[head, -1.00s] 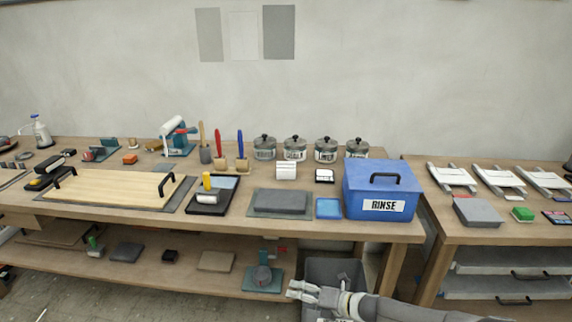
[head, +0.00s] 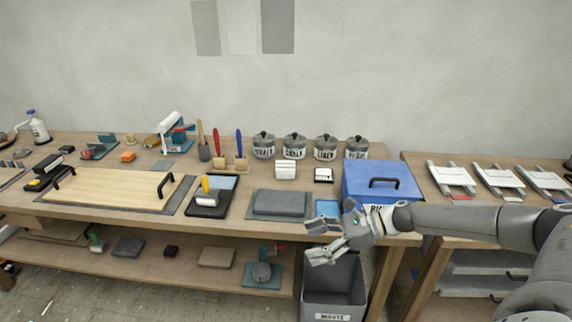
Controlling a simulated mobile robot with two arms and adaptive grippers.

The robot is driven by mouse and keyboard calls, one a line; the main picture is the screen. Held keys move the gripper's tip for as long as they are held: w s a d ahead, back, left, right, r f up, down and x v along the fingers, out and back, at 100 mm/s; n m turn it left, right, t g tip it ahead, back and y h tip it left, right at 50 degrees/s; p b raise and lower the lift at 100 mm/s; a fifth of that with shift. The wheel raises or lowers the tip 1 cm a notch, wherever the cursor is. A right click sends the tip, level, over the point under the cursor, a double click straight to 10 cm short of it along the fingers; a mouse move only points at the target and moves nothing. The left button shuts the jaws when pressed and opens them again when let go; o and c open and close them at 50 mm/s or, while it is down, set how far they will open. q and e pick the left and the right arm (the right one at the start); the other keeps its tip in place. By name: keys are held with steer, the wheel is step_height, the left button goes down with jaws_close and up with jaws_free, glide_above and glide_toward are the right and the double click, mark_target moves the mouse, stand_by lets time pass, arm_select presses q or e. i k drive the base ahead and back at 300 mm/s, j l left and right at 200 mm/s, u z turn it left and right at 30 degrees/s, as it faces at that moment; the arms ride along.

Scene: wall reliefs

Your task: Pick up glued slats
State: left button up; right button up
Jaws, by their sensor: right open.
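A pale wooden panel (head: 112,188) with faint lines along its length lies on a dark mat at the left of the bench. It has a black handle at each end; I cannot tell for sure that it is the glued slats. My right gripper (head: 316,243) is open and empty, with its fingers pointing left. It is in front of the bench's front edge, above a grey bin, well to the right of the panel. My left gripper is not in view.
The blue lidded box (head: 382,182) stands on the bench behind my right forearm. A grey bin (head: 333,288) stands below on the floor. A roller tray (head: 212,197), a grey slab (head: 282,203) and several lidded pots (head: 294,147) crowd the bench. The lower shelf (head: 190,262) holds several small items.

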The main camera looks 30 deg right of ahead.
mark_target(284, 169)
steer(key=i+l, duration=1.45)
steer(key=l, duration=0.15)
